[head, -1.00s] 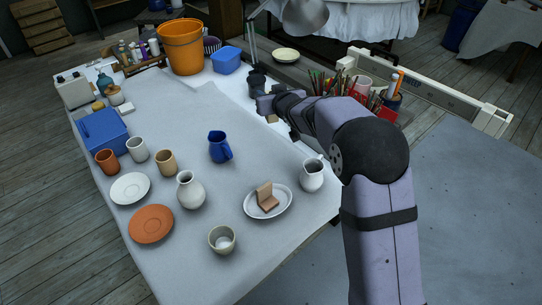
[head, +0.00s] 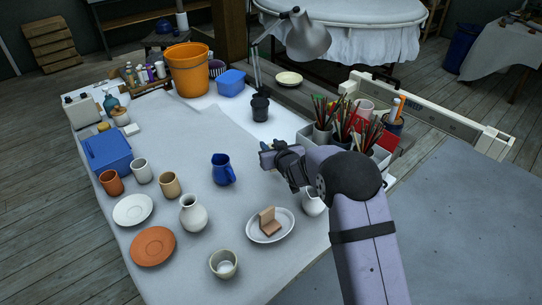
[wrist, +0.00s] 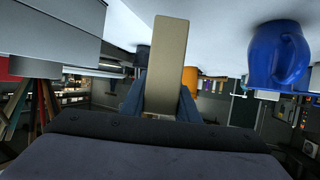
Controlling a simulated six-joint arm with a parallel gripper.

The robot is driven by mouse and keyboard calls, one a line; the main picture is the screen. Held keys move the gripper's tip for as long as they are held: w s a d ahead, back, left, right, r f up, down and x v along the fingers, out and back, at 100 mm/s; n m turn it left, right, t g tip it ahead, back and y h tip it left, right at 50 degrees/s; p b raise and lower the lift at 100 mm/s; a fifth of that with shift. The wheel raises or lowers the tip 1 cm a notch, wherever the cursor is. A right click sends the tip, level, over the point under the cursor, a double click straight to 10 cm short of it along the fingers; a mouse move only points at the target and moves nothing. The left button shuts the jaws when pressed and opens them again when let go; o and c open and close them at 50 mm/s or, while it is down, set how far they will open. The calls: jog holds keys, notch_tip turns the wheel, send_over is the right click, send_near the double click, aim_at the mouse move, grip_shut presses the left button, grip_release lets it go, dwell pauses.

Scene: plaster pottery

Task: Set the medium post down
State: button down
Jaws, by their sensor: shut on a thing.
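My gripper (head: 267,157) is over the right part of the pale table, right of the blue pitcher (head: 222,169). In the wrist view, which shows the scene upside down, my gripper (wrist: 160,100) has its blue fingers shut on the medium post (wrist: 171,55). The post is a plain beige block pointing towards the tabletop (wrist: 220,20). I cannot tell whether its end touches the table. The blue pitcher also shows in the wrist view (wrist: 272,60), apart from the post.
A grey-white box (head: 350,153) of pencil pots stands to the right. A black jar (head: 260,107) stands behind my gripper. A white plate (head: 262,239) with a tan folded piece and a white jug (head: 313,204) stand in front. The tabletop left of the jar is clear.

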jog(key=shift+f+p, duration=0.3)
jog(key=shift+f, duration=1.75)
jog(key=shift+f, duration=0.2)
jog(key=c, duration=1.4)
grip_release()
jog(key=shift+o, duration=0.2)
jog(key=shift+r, duration=0.1)
jog(key=shift+r, duration=0.15)
jog(key=shift+s+d+r, duration=0.15)
jog(key=shift+s+d, duration=0.1)
jog(key=shift+s, duration=0.25)
jog(key=b+v, duration=0.1)
jog(key=v, duration=0.9)
jog(key=shift+s+d+b, duration=0.2)
jog(key=shift+s+b, duration=0.15)
jog(key=shift+s, duration=0.05)
